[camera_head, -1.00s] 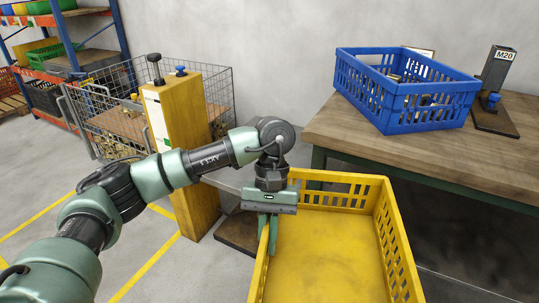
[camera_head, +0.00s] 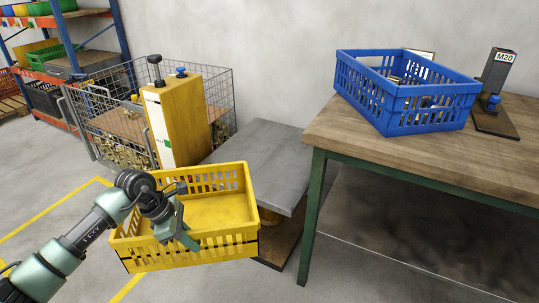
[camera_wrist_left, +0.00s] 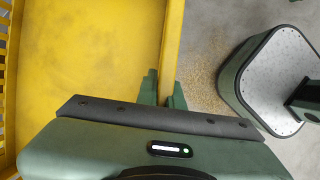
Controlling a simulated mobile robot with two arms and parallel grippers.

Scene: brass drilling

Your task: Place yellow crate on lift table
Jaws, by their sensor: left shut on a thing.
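The yellow crate (camera_head: 222,213) is empty and open-topped. It hangs in the lower middle of the head view, in front and to the left of the lift table. My left gripper (camera_head: 181,234) is shut on the crate's near wall. In the left wrist view the fingers (camera_wrist_left: 163,88) straddle the rim of the yellow crate (camera_wrist_left: 85,50). The lift table's grey top plate (camera_head: 265,150) is bare where it shows. The crate hides its near left part, and a yellow upright stands at its left. My right gripper is not in view.
The wooden workbench (camera_head: 420,155) stands close on the right, holding a blue crate (camera_head: 385,110) with brass parts and a black M20 stand (camera_head: 497,70). A wire mesh cage (camera_head: 100,110) and the yellow upright (camera_head: 172,118) are behind left. Floor at left is clear.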

